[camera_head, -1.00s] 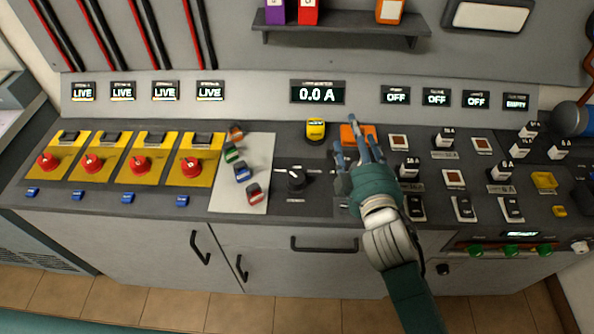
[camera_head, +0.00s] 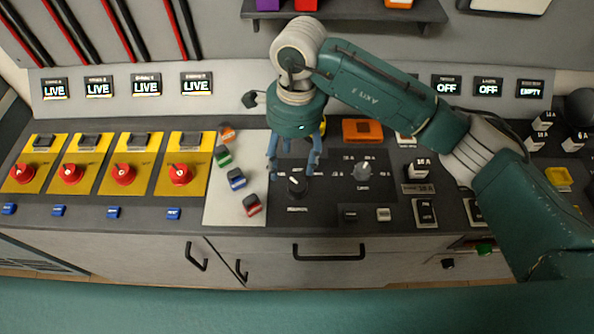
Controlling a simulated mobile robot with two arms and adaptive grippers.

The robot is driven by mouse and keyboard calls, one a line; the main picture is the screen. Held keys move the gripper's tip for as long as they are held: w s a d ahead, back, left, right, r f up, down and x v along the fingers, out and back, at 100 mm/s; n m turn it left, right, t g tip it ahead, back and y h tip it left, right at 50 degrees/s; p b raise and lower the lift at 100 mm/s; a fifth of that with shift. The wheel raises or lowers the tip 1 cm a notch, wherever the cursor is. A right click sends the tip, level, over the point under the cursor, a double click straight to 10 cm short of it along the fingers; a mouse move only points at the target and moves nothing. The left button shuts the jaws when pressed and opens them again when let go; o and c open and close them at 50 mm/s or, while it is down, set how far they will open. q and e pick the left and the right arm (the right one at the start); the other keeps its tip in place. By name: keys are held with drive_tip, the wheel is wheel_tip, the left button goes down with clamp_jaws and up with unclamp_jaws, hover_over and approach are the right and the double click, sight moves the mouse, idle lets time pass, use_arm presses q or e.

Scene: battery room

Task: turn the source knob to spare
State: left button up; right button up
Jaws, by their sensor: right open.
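A black rotary knob (camera_head: 297,184) with a pale pointer mark sits on a dark panel right of the light grey mat; I take it for the source knob. The small lettering around it is too small to read. My right gripper (camera_head: 292,171) points down over this knob, open, with one blue finger on its left and one on its right. The fingers appear empty; I cannot tell whether they touch the knob. My left gripper is not in view.
Several small coloured blocks lie on the light grey mat (camera_head: 228,205) to the left. Red switches on yellow plates (camera_head: 180,174) stand farther left. An orange block (camera_head: 362,130) sits behind.

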sight(299, 183)
drive_tip(key=shift+h, duration=0.4)
drive_tip(key=f+p, duration=0.1)
drive_tip(key=f, duration=0.2)
drive_tip(key=d+f+p, duration=0.1)
drive_tip(key=f, duration=0.2)
drive_tip(key=d+f+p, duration=0.1)
drive_tip(key=f, duration=0.2)
drive_tip(key=shift+w+f, duration=0.1)
drive_tip(key=shift+f, duration=0.05)
drive_tip(key=shift+a+f+p, duration=0.1)
drive_tip(key=shift+f+p, duration=0.2)
drive_tip(key=shift+f, duration=0.15)
drive_tip(key=shift+c, duration=0.2)
drive_tip(key=c, duration=1.1)
